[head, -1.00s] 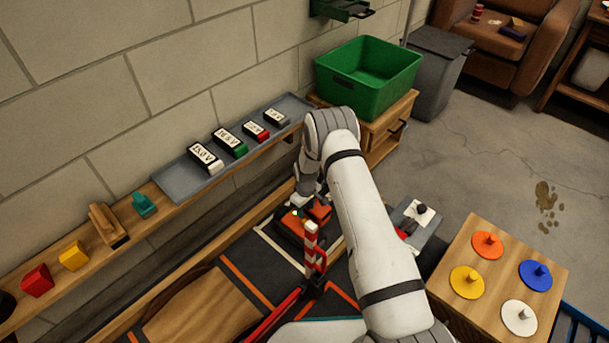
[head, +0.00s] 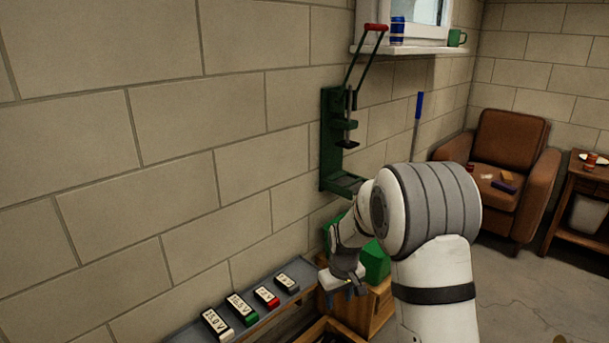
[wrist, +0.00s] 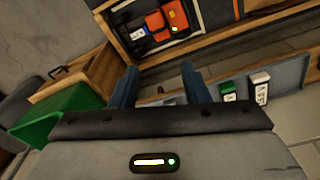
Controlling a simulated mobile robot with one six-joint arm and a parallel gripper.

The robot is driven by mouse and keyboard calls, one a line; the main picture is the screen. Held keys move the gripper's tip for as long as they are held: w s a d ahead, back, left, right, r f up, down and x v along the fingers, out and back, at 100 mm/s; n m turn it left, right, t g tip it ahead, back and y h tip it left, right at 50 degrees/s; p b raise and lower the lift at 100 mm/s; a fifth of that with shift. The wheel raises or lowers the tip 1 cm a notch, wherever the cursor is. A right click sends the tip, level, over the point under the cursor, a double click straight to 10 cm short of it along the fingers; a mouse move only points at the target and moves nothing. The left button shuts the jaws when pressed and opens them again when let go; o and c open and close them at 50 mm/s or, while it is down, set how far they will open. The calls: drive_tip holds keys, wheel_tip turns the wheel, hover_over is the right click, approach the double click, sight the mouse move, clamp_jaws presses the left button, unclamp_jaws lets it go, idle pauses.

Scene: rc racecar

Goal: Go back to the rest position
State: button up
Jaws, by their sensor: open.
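My gripper (head: 345,291) is raised in front of the green bin and the wooden cabinet, at the right end of the wall shelf. In the wrist view its two blue fingers (wrist: 158,88) are apart with nothing between them. Beyond the fingers, the wrist view shows an orange and black device (wrist: 166,22) with a small green light, lying inside a wood-edged surface. My raised forearm hides part of the bin in the head view.
A grey tray (head: 262,317) on the shelf holds several labelled blocks. The green bin (head: 377,262) stands on a wooden cabinet (head: 372,310). A green lever press (head: 335,140) is fixed to the wall above. A brown armchair (head: 508,150) stands at the back right, with open floor before it.

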drive_tip(key=s+d+r+m+p, duration=0.15)
drive_tip(key=s+r+p, duration=0.35)
drive_tip(key=r, duration=0.6)
drive_tip(key=s+d+r+m+p, duration=0.15)
drive_tip(key=s+r+p, duration=0.25)
drive_tip(key=s+r, duration=0.6)
drive_tip(key=s+d+r+m+t+p, duration=0.1)
drive_tip(key=s+d+r+m+p, duration=0.1)
drive_tip(key=s+r+p, duration=0.6)
drive_tip(key=s+d+r, duration=0.1)
drive_tip(key=s+r, duration=0.4)
drive_tip(key=r, duration=0.1)
